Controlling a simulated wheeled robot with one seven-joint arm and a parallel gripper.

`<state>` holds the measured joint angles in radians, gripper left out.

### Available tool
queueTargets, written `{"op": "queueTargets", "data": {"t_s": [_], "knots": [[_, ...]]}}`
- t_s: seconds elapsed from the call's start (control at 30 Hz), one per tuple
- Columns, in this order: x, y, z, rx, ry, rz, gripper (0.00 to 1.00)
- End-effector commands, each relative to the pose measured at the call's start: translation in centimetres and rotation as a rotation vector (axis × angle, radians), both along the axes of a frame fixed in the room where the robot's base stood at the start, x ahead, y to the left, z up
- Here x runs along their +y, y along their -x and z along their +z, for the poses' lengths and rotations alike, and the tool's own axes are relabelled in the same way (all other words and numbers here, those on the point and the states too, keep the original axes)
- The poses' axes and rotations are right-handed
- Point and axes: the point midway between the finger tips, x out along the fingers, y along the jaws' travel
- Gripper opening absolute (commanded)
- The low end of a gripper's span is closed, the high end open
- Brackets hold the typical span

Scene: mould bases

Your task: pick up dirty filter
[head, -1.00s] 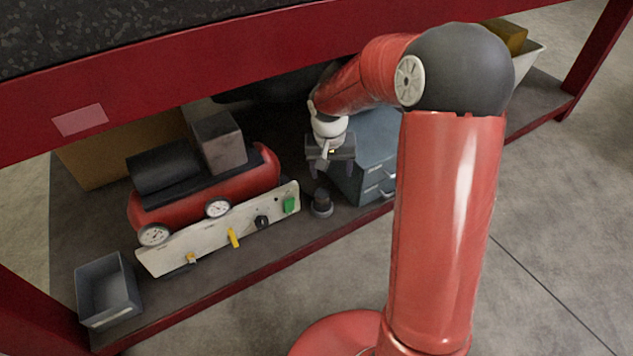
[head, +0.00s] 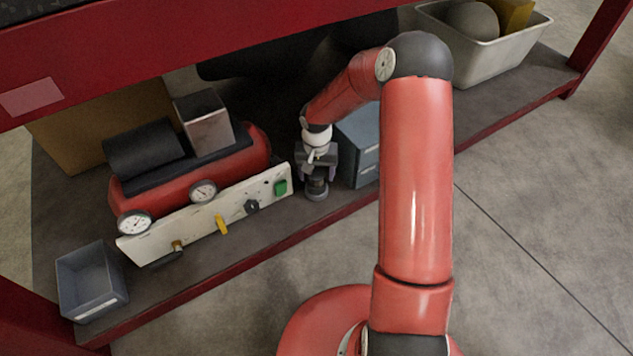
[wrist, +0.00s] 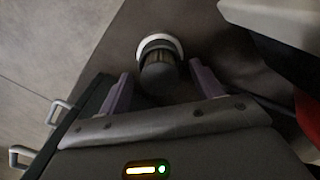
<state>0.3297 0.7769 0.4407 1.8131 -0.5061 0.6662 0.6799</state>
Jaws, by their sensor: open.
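The dirty filter, a small dark cylinder (head: 316,190) with a wider base, stands upright on the lower shelf between the red compressor and the blue-grey drawer box. In the wrist view the filter (wrist: 158,72) shows a pale ring around its far end. My gripper (head: 316,174) points down right over the filter in the head view and hides its upper part. In the wrist view my gripper (wrist: 160,80) is open, with one purple finger on each side of the filter. Gaps show between the fingers and the filter.
The red compressor (head: 160,199) with its pale panel (head: 215,216) stands close to the left. The drawer box (head: 359,149) is close to the right. An open grey bin (head: 90,290) stands at far left, a pale tub (head: 487,58) at back right. The red bench beam (head: 150,54) runs overhead.

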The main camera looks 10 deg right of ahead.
Motion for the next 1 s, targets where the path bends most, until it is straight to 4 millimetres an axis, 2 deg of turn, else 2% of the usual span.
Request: {"op": "queueTargets", "data": {"t_s": [0.27, 0.63, 0.87, 1.0], "knots": [[0.0, 0.0, -0.3, -0.001, -0.001, -0.001, 0.64], [0.0, 0.0, -0.3, -0.001, 0.000, -0.001, 0.17], [0.0, 0.0, -0.1, -0.001, 0.000, -0.001, 0.17], [0.0, -0.1, 1.5, -0.004, 0.001, -0.002, 0.17]]}}
